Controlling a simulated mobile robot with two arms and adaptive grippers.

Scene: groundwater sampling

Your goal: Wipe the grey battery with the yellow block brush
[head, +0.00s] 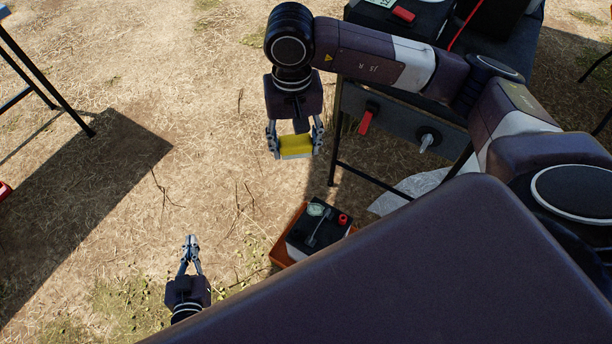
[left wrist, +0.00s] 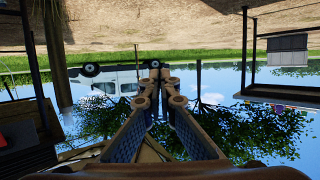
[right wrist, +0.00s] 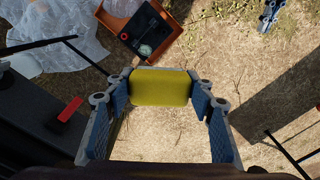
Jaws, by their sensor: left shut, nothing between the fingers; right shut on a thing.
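The yellow block brush (head: 296,146) is held between the fingers of my right gripper (head: 295,143), above the dry ground. In the right wrist view the yellow block (right wrist: 160,87) sits between both fingertips. My left gripper (head: 190,243) is shut and empty at the lower left; its closed fingers also show in the left wrist view (left wrist: 154,72). I cannot identify the grey battery for certain. A grey box (left wrist: 287,44) shows upside down at the right of the left wrist view, far from the gripper. The brush touches nothing besides the gripper.
A dark box with a gauge and red cap (head: 330,231) sits in an orange tray (head: 283,253) below my right gripper. A table with a red-handled panel (head: 390,128) stands at the right. Clear plastic (head: 403,190) lies under it. Open ground lies left.

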